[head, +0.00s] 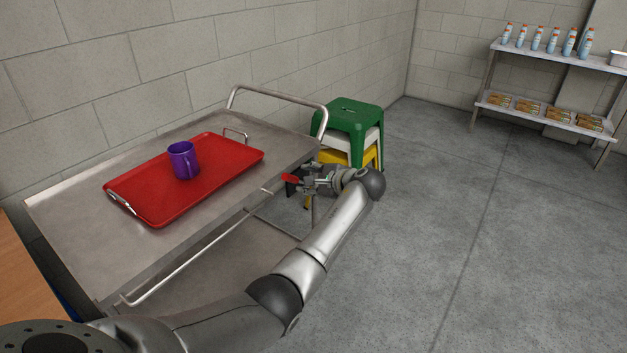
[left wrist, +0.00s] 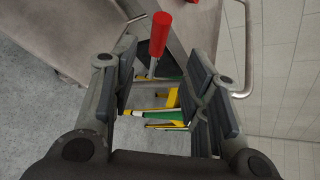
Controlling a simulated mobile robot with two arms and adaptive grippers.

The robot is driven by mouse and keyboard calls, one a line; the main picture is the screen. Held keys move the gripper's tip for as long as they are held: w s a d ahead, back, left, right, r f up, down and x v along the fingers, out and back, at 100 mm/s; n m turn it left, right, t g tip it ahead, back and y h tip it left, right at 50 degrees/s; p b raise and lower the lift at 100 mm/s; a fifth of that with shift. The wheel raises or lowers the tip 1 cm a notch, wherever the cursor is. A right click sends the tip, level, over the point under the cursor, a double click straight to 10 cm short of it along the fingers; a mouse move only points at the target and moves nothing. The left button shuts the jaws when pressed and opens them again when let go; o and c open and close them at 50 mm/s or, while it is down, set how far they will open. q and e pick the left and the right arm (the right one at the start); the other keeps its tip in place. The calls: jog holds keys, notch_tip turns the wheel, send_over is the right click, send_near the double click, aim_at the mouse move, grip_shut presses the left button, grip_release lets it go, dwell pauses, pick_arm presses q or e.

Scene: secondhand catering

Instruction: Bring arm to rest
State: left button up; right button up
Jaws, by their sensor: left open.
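My left arm reaches across the head view from the lower left. My left gripper (head: 308,182) is beside the near right end of the steel trolley (head: 75,215). In the left wrist view its fingers (left wrist: 164,68) are spread open, with nothing held between them. A red-gripped lever (head: 291,178) is just left of the gripper. In the left wrist view the red lever (left wrist: 160,34) stands on a thin metal rod near the fingertips. I cannot tell whether a finger touches it. My right gripper is not in view.
On the trolley a red tray (head: 225,158) carries a purple mug (head: 184,160). Stacked stools (head: 350,117), green on top, stand behind the gripper. A shelf rack (head: 556,58) with bottles is at the far right. The grey floor (head: 450,230) on the right is clear.

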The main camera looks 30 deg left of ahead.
pick_arm(q)
jog(key=shift+s+d+r, duration=0.2)
jog(key=shift+d+r, duration=0.05)
jog(key=shift+d, duration=0.2)
jog(key=s+d+f+h, duration=0.2)
jog(key=s+f, duration=0.1)
jog(key=f, duration=0.9)
jog(key=s+d+f+h, duration=0.2)
jog(key=s+f, duration=0.2)
jog(key=f, duration=0.9)
jog(key=s+d+f+h+p, duration=0.1)
jog(key=s+d+f+h, duration=0.25)
jog(key=s+f, duration=0.9)
jog(key=s+d+f+n+g+h+p, duration=0.1)
jog(key=s+d+f+n, duration=0.15)
jog(key=s+f, duration=0.65)
jog(key=s+d+f+n+g+h, duration=0.25)
jog(key=s+f, duration=0.35)
jog(key=s, duration=0.6)
jog(key=s+d+f+n, duration=0.1)
jog(key=s+n, duration=0.1)
jog(key=s, duration=0.8)
jog(key=s+d+f+n, duration=0.1)
jog(key=s+f, duration=0.1)
jog(key=s, duration=0.8)
jog(key=shift+d+f+n+h, duration=0.3)
jog(key=shift+d+n+h, duration=0.1)
